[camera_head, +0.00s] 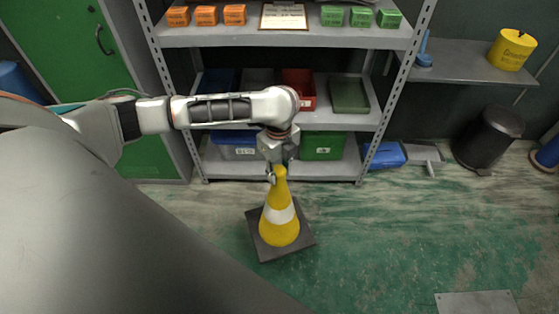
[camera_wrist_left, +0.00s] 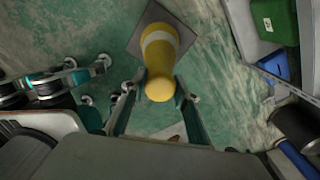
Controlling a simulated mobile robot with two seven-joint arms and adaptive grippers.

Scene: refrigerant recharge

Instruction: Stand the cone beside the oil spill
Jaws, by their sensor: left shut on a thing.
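The yellow cone (camera_head: 279,227) has a white band and a square dark base. It is upright in front of the shelf; I cannot tell whether its base touches the floor. My left gripper (camera_head: 273,172) comes down from above and is shut on the cone's top. In the left wrist view the cone's tip (camera_wrist_left: 160,87) sits between the fingers of the left gripper (camera_wrist_left: 155,92). I cannot make out an oil spill for certain on the worn green floor. My right gripper is not in view.
A metal shelf (camera_head: 362,120) with bins stands behind the cone. A blue dustpan-like thing (camera_head: 389,156) and a black bin (camera_head: 488,138) stand to its right. A metal plate (camera_head: 477,303) lies at the lower right. The floor right of the cone is clear.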

